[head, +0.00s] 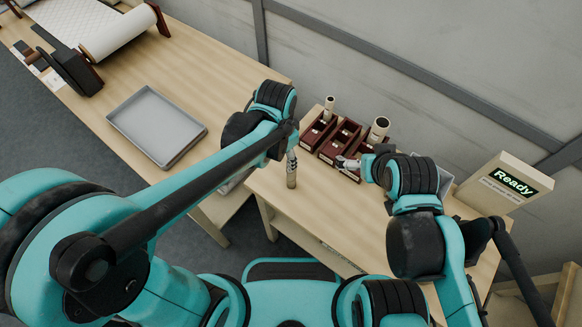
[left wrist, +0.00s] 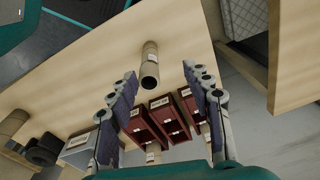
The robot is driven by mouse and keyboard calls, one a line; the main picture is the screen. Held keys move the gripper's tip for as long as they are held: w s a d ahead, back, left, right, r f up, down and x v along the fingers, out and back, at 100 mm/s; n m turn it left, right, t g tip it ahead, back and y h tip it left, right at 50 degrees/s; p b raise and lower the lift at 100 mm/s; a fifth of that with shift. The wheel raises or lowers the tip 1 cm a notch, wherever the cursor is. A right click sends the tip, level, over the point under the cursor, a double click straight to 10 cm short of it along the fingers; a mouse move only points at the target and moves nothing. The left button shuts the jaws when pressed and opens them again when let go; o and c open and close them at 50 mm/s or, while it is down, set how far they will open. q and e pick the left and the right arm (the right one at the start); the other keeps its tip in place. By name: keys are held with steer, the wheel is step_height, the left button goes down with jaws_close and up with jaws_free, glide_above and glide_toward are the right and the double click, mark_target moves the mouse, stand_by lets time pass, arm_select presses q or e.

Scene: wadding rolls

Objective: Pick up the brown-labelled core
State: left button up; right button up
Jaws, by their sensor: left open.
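A cardboard core (head: 291,172) stands on the small table near its left end. It also shows in the left wrist view (left wrist: 150,70), with a pale label; I cannot tell the label's colour. My left gripper (head: 289,147) is over this core, partly hidden by its wrist. In the left wrist view its fingers (left wrist: 163,84) are apart, with nothing held, and the core shows between and beyond them. Two more cores, one thin (head: 328,106) and one thicker (head: 378,128), stand in the dark red bins (head: 343,137).
A grey tray (head: 158,127) lies on the long bench (head: 220,72). A white roll (head: 118,35) is at the bench's far left. A "Ready" sign box (head: 503,184) stands at the table's right. The wall is close behind the bins.

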mark_target(292, 174)
arm_select(q)
steer(key=shift+w+d+f+m+g, duration=0.15)
steer(key=shift+d+f+m+g, duration=0.25)
steer(key=shift+d+f+m, duration=0.6)
steer(key=f+b, duration=0.1)
steer(key=f, duration=0.1)
steer(key=f+b, duration=0.1)
steer(key=f, duration=0.2)
steer(key=f+b, duration=0.1)
steer(key=f, duration=0.1)
steer(key=shift+s+d+f, duration=0.15)
steer(key=shift+s+f, duration=0.1)
steer(key=shift+f, duration=0.15)
steer(key=c, duration=1.1)
